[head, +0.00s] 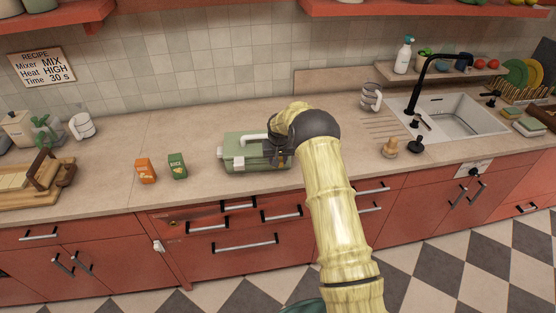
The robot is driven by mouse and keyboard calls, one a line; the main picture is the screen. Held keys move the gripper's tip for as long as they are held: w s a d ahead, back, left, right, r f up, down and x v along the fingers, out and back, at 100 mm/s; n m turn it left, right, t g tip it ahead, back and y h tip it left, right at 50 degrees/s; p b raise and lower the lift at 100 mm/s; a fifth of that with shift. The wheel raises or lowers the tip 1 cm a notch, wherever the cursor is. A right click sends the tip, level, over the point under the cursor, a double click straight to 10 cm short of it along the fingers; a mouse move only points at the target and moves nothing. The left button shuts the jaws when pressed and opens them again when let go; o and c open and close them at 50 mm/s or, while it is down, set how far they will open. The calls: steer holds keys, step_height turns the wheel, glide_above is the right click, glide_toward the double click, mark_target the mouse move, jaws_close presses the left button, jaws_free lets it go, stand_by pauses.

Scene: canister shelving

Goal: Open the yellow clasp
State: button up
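A green case (233,149) with a pale handle (253,137) stands on the counter, left of my arm. A whitish clasp (238,164) shows on its front left. I cannot make out a yellow clasp; the right part of the case is hidden behind my gripper and wrist. My gripper (278,158) is at the right side of the case's front, seen from behind and above. Its fingers are dark and small, and I cannot tell whether they touch the case or are open or shut.
An orange box (146,171) and a green box (177,166) stand on the counter left of the case. The counter (110,190) front left is clear.

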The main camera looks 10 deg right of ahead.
stand_by(0.3)
steer(key=o, duration=1)
steer(key=b+v, duration=0.5)
steer(key=v, duration=1.2)
steer(key=shift+r+b, duration=0.2)
steer(key=shift+b, duration=0.1)
steer(key=s+f, duration=0.2)
steer(key=s, duration=1.5)
steer(key=s+f, duration=0.2)
steer(key=s, duration=1.6)
steer(key=shift+d+f+n, duration=0.15)
steer(key=shift+d+n, duration=0.05)
steer(key=shift+n, duration=0.2)
steer(key=shift+s, duration=0.1)
